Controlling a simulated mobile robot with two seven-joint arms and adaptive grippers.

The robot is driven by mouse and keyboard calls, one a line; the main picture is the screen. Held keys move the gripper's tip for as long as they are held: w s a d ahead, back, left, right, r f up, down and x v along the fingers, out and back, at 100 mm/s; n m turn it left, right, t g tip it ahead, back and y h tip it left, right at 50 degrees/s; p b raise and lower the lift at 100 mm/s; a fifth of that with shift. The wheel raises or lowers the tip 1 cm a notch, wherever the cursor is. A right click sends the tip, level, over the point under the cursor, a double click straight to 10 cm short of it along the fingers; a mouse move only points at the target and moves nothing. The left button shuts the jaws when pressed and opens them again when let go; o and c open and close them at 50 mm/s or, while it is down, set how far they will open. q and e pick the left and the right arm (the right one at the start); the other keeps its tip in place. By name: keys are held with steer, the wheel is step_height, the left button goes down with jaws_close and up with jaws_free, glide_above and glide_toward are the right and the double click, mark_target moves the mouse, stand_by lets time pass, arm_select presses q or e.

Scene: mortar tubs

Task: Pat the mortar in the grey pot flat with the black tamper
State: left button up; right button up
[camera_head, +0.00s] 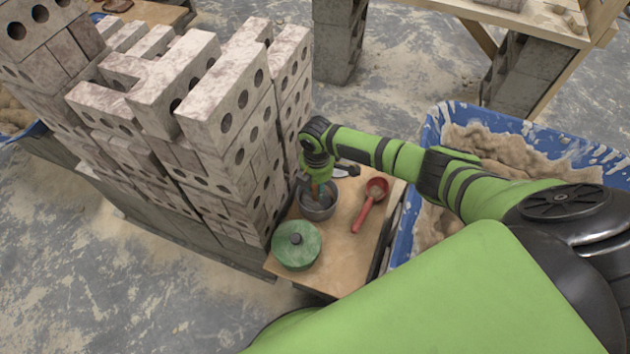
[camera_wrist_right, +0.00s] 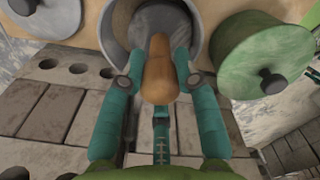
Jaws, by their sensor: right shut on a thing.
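The grey pot (camera_head: 319,208) stands on a small wooden board beside the brick stack. In the right wrist view the pot's wall (camera_wrist_right: 117,28) curves around the far end of a tan wooden handle (camera_wrist_right: 158,68). I take this handle to be the tamper's; no black part can be told apart on it. My right gripper (camera_head: 317,184) is over the pot, its two teal fingers shut on the handle, which reaches into the pot opening. The mortar surface and the tool's lower end are hard to make out. My left gripper is not in view.
A green lid with a dark knob (camera_head: 296,245) lies in front of the pot. A red ladle (camera_head: 371,204) lies to its right on the board (camera_head: 345,240). Stacked bricks (camera_head: 225,125) rise close on the left. A blue tub of mortar (camera_head: 432,125) stands right.

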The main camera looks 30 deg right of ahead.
steer(key=shift+w+f, duration=0.1)
steer(key=shift+f+b, duration=0.65)
steer(key=shift+r+p, duration=0.85)
steer(key=shift+p, duration=0.2)
